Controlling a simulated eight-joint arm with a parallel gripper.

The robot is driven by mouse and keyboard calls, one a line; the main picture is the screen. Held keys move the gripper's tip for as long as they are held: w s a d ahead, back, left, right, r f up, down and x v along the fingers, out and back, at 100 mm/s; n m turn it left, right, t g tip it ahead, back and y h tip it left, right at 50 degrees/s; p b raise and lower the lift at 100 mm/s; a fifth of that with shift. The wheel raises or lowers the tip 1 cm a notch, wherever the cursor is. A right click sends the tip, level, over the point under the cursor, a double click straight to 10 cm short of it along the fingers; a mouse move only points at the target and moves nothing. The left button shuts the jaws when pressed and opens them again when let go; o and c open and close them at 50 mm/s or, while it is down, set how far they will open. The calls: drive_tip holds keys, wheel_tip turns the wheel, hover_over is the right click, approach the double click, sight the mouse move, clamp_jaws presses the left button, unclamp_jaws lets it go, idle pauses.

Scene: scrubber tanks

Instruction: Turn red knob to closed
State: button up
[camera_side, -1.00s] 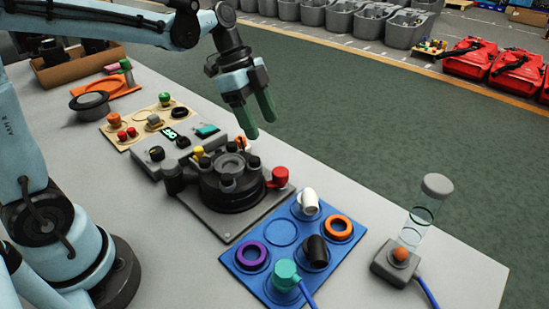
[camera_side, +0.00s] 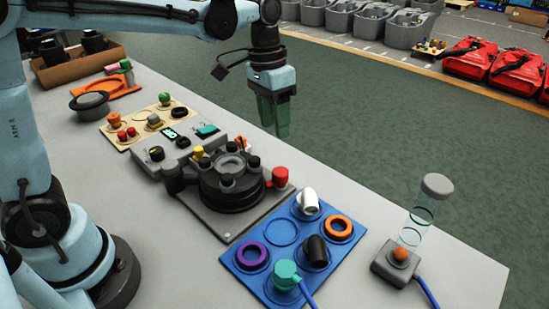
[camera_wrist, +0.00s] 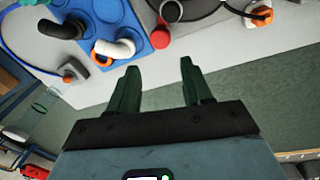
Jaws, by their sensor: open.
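The red knob (camera_side: 279,176) sticks out from the right side of a black round fixture (camera_side: 232,190) on a grey plate. In the wrist view the red knob (camera_wrist: 160,38) shows just beyond the gap between my fingers, near the table edge. My gripper (camera_side: 274,132) points down with green fingers, above and behind the red knob in the side view. In the wrist view my gripper (camera_wrist: 159,67) is open, with nothing between the fingers and clear of the knob. I cannot tell the knob's setting.
A blue board (camera_side: 282,233) with rings and pipe pieces lies to the right of the fixture. A clear cylinder on a grey base (camera_side: 402,263) stands farther right. Grey control panel (camera_side: 180,147) stands to the left.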

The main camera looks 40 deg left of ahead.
sight(282, 170)
drive_tip(key=f+n, duration=0.2)
drive_tip(key=f, duration=0.1)
drive_tip(key=d+f+n+y, duration=0.1)
drive_tip(key=f+n, duration=0.1)
drive_tip(key=f, duration=0.2)
drive_tip(key=f+n, duration=0.2)
drive_tip(key=f, duration=0.2)
drive_tip(key=shift+w+d+f, duration=0.2)
drive_tip(key=shift+w+d, duration=0.1)
drive_tip(key=shift+d, duration=0.05)
idle(0.3)
drive_tip(key=c, duration=0.8)
drive_tip(key=shift+m, duration=1.6)
